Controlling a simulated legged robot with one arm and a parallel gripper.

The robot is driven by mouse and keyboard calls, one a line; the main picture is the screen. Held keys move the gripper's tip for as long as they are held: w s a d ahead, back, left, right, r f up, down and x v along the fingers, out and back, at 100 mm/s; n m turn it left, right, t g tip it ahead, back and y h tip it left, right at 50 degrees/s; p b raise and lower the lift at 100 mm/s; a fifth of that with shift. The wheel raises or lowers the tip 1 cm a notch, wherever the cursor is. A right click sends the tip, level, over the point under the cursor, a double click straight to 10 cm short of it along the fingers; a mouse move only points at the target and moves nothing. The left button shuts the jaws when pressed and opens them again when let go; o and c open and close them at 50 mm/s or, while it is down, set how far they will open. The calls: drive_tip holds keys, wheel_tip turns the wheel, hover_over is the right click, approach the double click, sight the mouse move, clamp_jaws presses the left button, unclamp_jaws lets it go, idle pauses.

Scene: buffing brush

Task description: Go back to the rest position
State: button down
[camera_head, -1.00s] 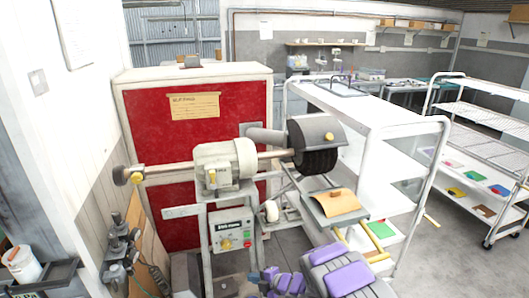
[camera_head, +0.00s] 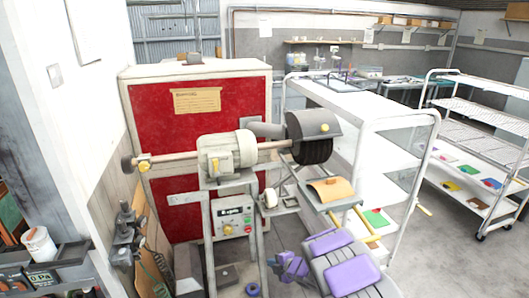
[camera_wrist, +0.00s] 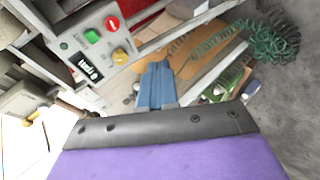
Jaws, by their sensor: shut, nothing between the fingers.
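My gripper (camera_wrist: 155,85) shows in the wrist view as two blue fingers side by side, shut and empty. It points toward the floor area beside the buffing machine's control box (camera_wrist: 95,45), with clear space between them. In the head view my grey and purple arm is folded at the bottom middle; the fingertips cannot be made out there. The buffing machine (camera_head: 225,155) stands ahead of my arm. Its black brush wheel (camera_head: 317,151) sits under a grey hood on the right end of the shaft.
A red-fronted cabinet (camera_head: 160,115) stands behind the machine. A white cart (camera_head: 395,125) is right of it, with a wire shelf rack (camera_head: 470,155) farther right. A tan-topped tray (camera_head: 332,190) sits below the brush. A green coiled hose (camera_wrist: 270,35) lies near my gripper. Open floor is at right.

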drive_tip(key=d+r+m+t+h, duration=0.1)
drive_tip(key=d+r+m+h, duration=0.5)
drive_tip(key=d+r, duration=0.6)
drive_tip(key=s+d+r+m+g+h, duration=0.3)
drive_tip(key=s+d+r+m+h, duration=0.2)
drive_tip(key=s+d+r+m, duration=0.55)
drive_tip(key=s+a+r+m+g+y, duration=0.1)
drive_tip(key=s+a, duration=0.3)
drive_tip(key=s, duration=0.9)
drive_tip(key=s+a+r+m+g+y, duration=0.1)
drive_tip(key=s+a+r+m+g, duration=0.1)
drive_tip(key=s, duration=1.2)
drive_tip(key=s+a+r+m+g+y, duration=0.1)
drive_tip(key=s+a+m+g, duration=0.2)
drive_tip(key=s, duration=1.1)
drive_tip(key=a+g, duration=0.2)
drive_tip(key=shift+a+r+m+y, duration=0.25)
drive_tip(key=shift+a+m+y, duration=0.1)
drive_tip(key=shift+y, duration=0.05)
drive_tip(key=c, duration=1.8)
unclamp_jaws()
